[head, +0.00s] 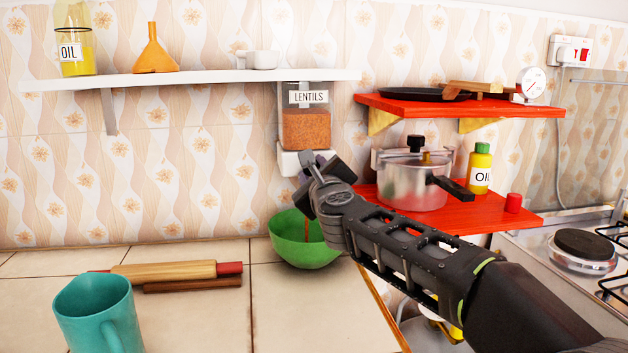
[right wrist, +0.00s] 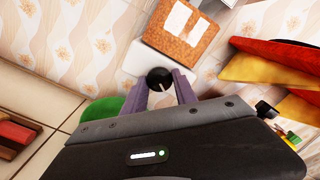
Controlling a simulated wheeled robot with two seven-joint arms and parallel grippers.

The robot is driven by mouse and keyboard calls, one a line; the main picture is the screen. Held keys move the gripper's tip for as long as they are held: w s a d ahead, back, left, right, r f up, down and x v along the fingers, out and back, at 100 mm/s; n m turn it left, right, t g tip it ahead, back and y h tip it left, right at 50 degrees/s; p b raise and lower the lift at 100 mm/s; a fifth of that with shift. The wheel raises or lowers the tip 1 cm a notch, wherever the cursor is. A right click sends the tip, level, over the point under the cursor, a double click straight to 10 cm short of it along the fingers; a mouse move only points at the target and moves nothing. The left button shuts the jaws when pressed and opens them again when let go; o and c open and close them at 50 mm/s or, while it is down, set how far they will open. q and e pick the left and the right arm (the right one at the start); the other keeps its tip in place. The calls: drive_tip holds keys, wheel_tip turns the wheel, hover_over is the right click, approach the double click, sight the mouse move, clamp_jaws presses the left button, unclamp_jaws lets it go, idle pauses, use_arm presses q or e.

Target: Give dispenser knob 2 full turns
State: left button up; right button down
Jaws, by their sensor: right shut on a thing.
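The lentil dispenser (head: 306,118) hangs under the white shelf, a clear box of orange lentils labelled LENTILS over a white base. Its round black knob (right wrist: 159,79) shows on the white base in the right wrist view, with a pale line on its face. My right gripper (right wrist: 160,90) is shut on the knob, one purple finger on each side. In the head view my right gripper (head: 312,165) hides the knob and part of the base. A green bowl (head: 290,250) stands on the counter below, with a thin reddish stream above it. My left gripper is not in view.
The white shelf (head: 200,77) runs above. A stove (head: 580,255) is far right.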

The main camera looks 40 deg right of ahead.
drive_tip(key=m+b, duration=0.2)
drive_tip(key=m, duration=0.3)
drive_tip(key=shift+f, duration=0.15)
idle(0.4)
drive_tip(key=c, duration=1)
unclamp_jaws()
drive_tip(key=v, duration=0.7)
drive_tip(key=shift+s+a, duration=0.2)
drive_tip(key=shift+s, duration=0.15)
